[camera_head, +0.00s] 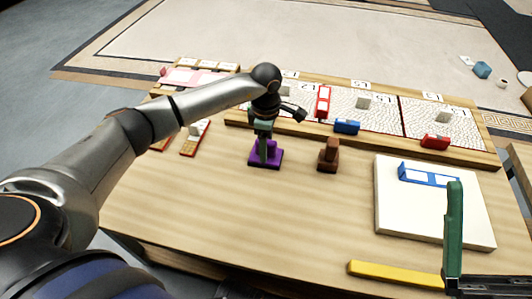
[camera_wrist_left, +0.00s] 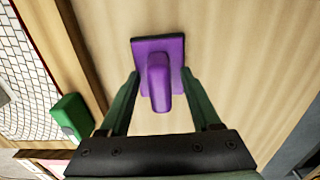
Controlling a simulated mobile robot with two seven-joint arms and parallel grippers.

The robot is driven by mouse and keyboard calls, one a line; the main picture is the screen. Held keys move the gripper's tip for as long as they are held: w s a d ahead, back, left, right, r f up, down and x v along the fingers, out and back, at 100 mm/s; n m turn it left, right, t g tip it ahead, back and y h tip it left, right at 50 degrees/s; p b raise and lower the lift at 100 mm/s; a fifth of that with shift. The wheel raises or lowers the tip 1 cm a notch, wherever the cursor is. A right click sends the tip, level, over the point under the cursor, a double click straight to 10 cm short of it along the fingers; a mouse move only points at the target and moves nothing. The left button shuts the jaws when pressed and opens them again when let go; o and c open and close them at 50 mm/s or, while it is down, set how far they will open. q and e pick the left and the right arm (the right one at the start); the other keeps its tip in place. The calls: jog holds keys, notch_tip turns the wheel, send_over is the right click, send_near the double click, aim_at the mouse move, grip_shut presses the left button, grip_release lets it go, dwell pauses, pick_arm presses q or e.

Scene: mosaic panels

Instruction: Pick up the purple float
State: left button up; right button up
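The purple float (camera_head: 277,158) has a flat square base and a raised handle, and it sits on the wooden table. In the left wrist view the float (camera_wrist_left: 172,48) shows with its handle pointing toward the gripper. My left gripper (camera_head: 264,146) is above the float, pointing down. In the wrist view the left gripper (camera_wrist_left: 160,105) is open, with one green finger on each side of the handle and gaps between. My right gripper (camera_head: 453,190) shows only in part at the lower right, with one green finger visible; its opening cannot be told.
A brown float (camera_head: 328,157) stands just right of the purple one. Mosaic panels (camera_head: 385,118) with blue and red blocks lie behind. A white board (camera_head: 420,215) with a blue frame (camera_head: 425,176) and a yellow bar (camera_head: 395,273) are at right. The front-left table is clear.

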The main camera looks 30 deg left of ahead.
pick_arm(q)
grip_shut()
dwell(0.3)
dwell(0.4)
notch_tip(320, 180, up, 9)
jog(key=p, duration=0.3)
jog(key=shift+r, duration=0.55)
pick_arm(e)
jog(key=r, duration=0.3)
jog(key=shift+d+r+n, duration=0.1)
jog(key=shift+d+n, duration=0.1)
jog(key=shift+n, duration=0.1)
